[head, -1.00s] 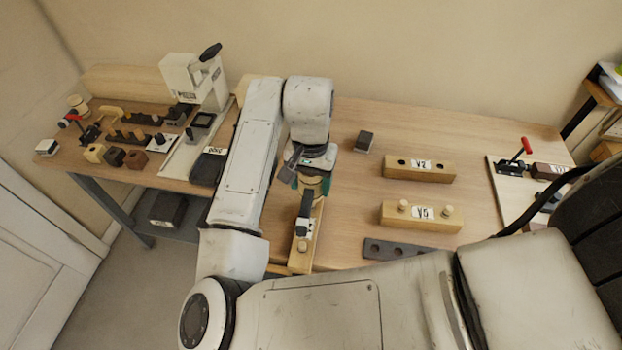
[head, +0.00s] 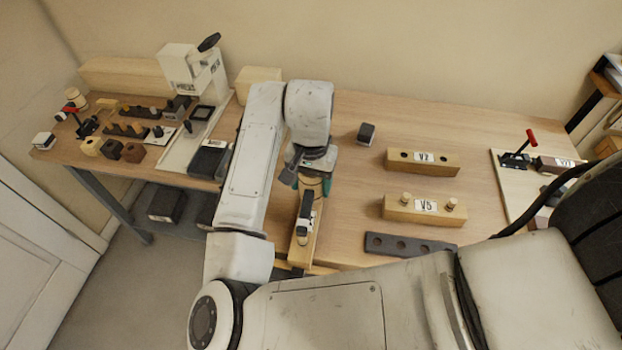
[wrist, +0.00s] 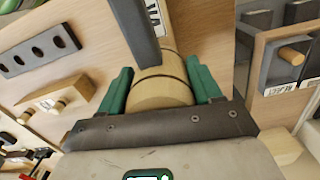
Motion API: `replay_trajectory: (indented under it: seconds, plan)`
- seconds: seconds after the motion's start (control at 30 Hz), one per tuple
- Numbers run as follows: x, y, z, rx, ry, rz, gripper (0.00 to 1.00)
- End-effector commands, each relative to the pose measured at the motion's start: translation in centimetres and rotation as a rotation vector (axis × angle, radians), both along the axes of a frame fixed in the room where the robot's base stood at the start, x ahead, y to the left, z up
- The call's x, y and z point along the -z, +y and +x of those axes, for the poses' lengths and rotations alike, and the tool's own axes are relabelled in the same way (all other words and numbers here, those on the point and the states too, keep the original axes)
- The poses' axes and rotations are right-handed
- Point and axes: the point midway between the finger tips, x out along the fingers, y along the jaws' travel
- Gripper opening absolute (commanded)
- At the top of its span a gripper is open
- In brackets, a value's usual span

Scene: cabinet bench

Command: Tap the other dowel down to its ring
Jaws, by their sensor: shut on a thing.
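My gripper (head: 313,184) is over the middle of the bench. Its green fingers are shut on a pale wooden cylinder with dark rings (wrist: 160,90), which looks like a mallet head. A dark bar (wrist: 133,28), apparently its handle, runs from it over a long wooden block (head: 299,262). A white label shows by the bar in the wrist view. A small pale spot near the block's front end may be a dowel; the tool and arm hide the rest, so contact is unclear. Block V5 (head: 425,217) holds two upright dowels, left (head: 405,197) and right (head: 450,204).
A wooden block with two holes (head: 421,168) stands behind V5. A dark holed strip (head: 411,246) lies in front. A small dark block (head: 366,134) sits at the back. A red-handled clamp (head: 518,155) is at right. Clear bench top lies between these and my gripper.

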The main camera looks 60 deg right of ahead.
Motion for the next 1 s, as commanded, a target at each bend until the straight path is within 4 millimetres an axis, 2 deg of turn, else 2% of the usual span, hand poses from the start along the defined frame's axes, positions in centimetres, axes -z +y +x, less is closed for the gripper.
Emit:
replay_trajectory:
  seconds: [0.33,0.57,1.0]
  plan:
    - [-0.1,0.0,0.0,0.0,0.0,0.002,0.0]
    - [-2.1,0.0,0.0,-0.001,0.001,0.001,0.0]
    - [-2.1,0.0,0.0,0.0,0.0,0.002,0.0]
